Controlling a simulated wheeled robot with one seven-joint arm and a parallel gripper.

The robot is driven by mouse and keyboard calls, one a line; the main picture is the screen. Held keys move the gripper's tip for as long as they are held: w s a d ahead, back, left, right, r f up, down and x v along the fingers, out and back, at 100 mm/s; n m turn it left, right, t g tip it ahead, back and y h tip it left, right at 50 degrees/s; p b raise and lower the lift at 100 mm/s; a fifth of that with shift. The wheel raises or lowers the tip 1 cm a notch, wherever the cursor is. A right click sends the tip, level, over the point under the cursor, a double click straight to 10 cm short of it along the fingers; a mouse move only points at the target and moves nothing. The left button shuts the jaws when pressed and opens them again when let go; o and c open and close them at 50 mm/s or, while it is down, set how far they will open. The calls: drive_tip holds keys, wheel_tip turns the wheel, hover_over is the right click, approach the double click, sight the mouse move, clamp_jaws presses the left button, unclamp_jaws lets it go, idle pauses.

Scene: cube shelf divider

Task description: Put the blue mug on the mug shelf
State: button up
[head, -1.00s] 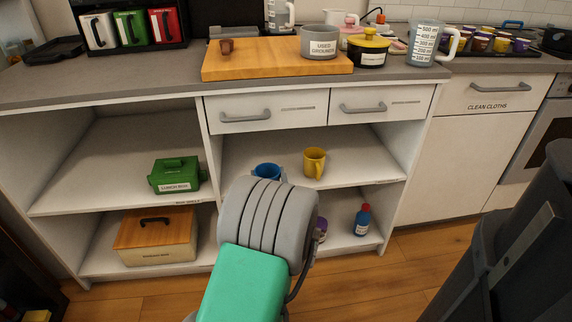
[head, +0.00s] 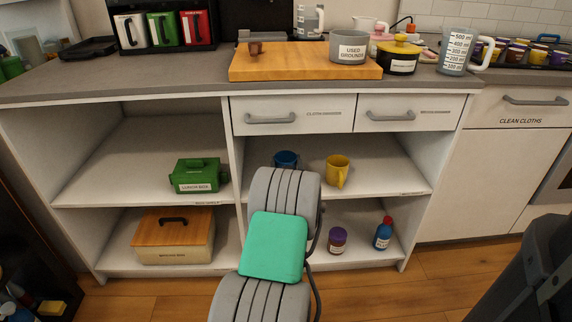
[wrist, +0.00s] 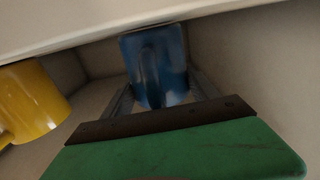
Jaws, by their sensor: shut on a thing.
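The blue mug (head: 286,159) is in the upper right compartment of the shelf unit, its lower part hidden behind my arm in the head view. In the wrist view the blue mug (wrist: 156,66) is between the two fingers of my gripper (wrist: 160,98), which is shut on it. I cannot tell whether the mug touches the shelf. The yellow mug (head: 337,171) stands to its right on the same shelf (head: 395,180); in the wrist view the yellow mug (wrist: 32,100) is at the left. The label on this shelf's edge is too small to read.
A divider separates this compartment from the left one, which holds a green lunch box (head: 194,176). Below are a wooden-lidded box (head: 172,235), a purple-labelled jar (head: 337,240) and a blue bottle (head: 383,234). Drawers (head: 292,115) close the space above. The shelf right of the yellow mug is clear.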

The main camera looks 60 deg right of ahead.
drive_tip(key=shift+f, duration=0.1)
drive_tip(key=o, duration=1.7)
drive_tip(key=shift+s+a+r, duration=0.2)
drive_tip(key=shift+a, duration=0.05)
drive_tip(key=p+v, duration=0.1)
drive_tip(key=v, duration=1)
drive_tip(key=shift+a, duration=0.25)
drive_tip(key=shift+s+f, duration=0.1)
